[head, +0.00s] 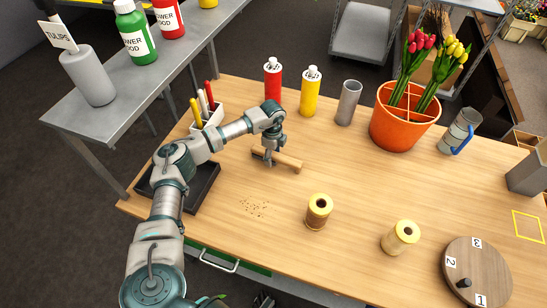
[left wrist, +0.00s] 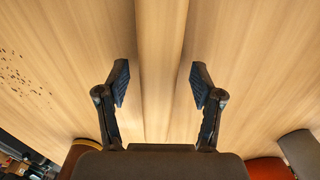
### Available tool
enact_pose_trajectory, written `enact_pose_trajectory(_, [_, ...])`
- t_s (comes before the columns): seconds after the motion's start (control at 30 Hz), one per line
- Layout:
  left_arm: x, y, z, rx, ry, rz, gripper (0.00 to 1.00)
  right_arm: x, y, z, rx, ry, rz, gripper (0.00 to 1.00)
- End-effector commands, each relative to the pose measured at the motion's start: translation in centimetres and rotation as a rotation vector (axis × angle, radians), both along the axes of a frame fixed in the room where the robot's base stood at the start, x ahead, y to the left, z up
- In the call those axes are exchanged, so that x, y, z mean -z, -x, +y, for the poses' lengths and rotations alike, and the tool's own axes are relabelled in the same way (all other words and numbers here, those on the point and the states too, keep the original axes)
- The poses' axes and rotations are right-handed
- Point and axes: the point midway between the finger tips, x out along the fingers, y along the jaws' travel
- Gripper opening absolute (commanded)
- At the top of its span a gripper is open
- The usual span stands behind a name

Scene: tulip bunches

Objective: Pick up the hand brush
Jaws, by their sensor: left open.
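The hand brush (head: 289,162) lies on the wooden table, its wooden body pointing right and slightly toward me. My left gripper (head: 268,158) points down over it, near the middle, and hides part of it. In the left wrist view the brush (left wrist: 160,40) runs as a plain wooden bar up the picture's middle. The open fingers of my left gripper (left wrist: 160,84) stand on either side of the bar, with a gap on each side. Bristles cannot be made out. My right gripper is not in view.
Brown crumbs (head: 254,208) lie in front of the brush. A black tray (head: 205,190) and a white holder (head: 209,121) stand left. Red (head: 273,80) and yellow (head: 310,92) bottles stand behind. Two spools (head: 318,212) (head: 400,237) stand at front right, and an orange pot (head: 401,130) back right.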

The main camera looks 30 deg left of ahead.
Motion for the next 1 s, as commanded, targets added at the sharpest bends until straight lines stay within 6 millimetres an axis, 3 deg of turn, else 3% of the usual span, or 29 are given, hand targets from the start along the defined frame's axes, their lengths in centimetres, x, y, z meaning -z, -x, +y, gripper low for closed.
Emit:
enact_pose_trajectory(0.3, [0.58,0.01,-0.2,0.001,-0.002,-0.002,0.67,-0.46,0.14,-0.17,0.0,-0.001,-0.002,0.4])
enact_pose_trajectory(0.57, [0.68,0.0,-0.02,0.001,0.0,-0.001,0.02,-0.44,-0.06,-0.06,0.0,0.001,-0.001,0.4])
enact_pose_trajectory(1.0, [-0.12,-0.03,-0.01,0.001,0.0,-0.002,0.0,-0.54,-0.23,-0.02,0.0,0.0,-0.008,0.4])
